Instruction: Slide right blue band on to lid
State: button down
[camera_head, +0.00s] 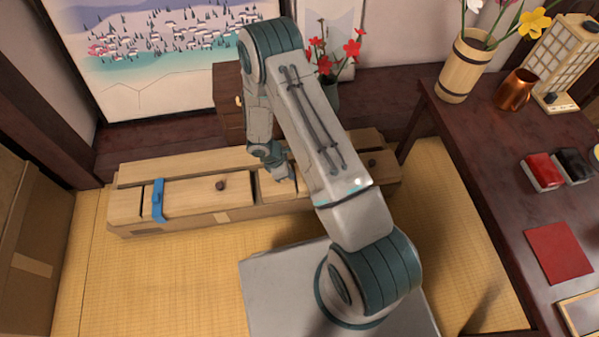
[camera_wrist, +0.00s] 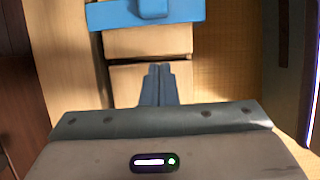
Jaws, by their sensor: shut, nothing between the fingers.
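A blue band (camera_wrist: 150,12) lies across the wooden box at the top of the wrist view, with a raised blue block at its middle. The right part of the box is partly behind my arm in the head view, and this band does not show there. My gripper (camera_wrist: 159,68) is shut and empty, with its fingertips short of the band and a pale lid panel (camera_wrist: 150,42) between. In the head view my gripper (camera_head: 287,178) is low over the middle of the long wooden box (camera_head: 200,222). Another blue band (camera_head: 158,200) wraps the box's left part, beside a knobbed lid (camera_head: 190,195).
A dark table (camera_head: 480,170) stands to the right, with a wooden vase (camera_head: 466,68) and copper pot (camera_head: 514,90). A small dark chest (camera_head: 229,105) and red flowers (camera_head: 322,62) are behind the box. The tatami (camera_head: 170,280) in front is clear at left.

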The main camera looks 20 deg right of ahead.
jog(key=p+v, duration=0.2)
jog(key=v, duration=0.6)
jog(key=shift+r, duration=0.25)
jog(key=shift+d, duration=0.1)
jog(key=s+d+r+m+p, duration=0.1)
jog(key=d+r+m+p, duration=0.3)
jog(key=r, duration=0.8)
jog(key=r+m+p, duration=0.1)
jog(key=r+p, duration=0.5)
jog(key=r, duration=0.7)
jog(key=s+d+r+m+p, duration=0.1)
jog(key=d+r+m+p, duration=0.3)
jog(key=r, duration=0.8)
jog(key=s+r+m+t+y+p, duration=0.1)
jog(key=s+r+p, duration=0.4)
jog(key=r, duration=0.6)
jog(key=s+a+r+m+t+y+p, duration=0.1)
jog(key=s+r+m+p, duration=0.3)
jog(key=r, duration=0.7)
jog(key=s+r+m+t+y+p, duration=0.1)
jog(key=s+r+m+y+p, duration=0.1)
jog(key=s+r+p, duration=0.6)
notch_tip(320, 180, up, 4)
jog(key=shift+a+f+m+p, duration=0.2)
jog(key=shift+m+p, duration=0.2)
jog(key=shift+m, duration=0.3)
jog(key=shift+d, duration=0.1)
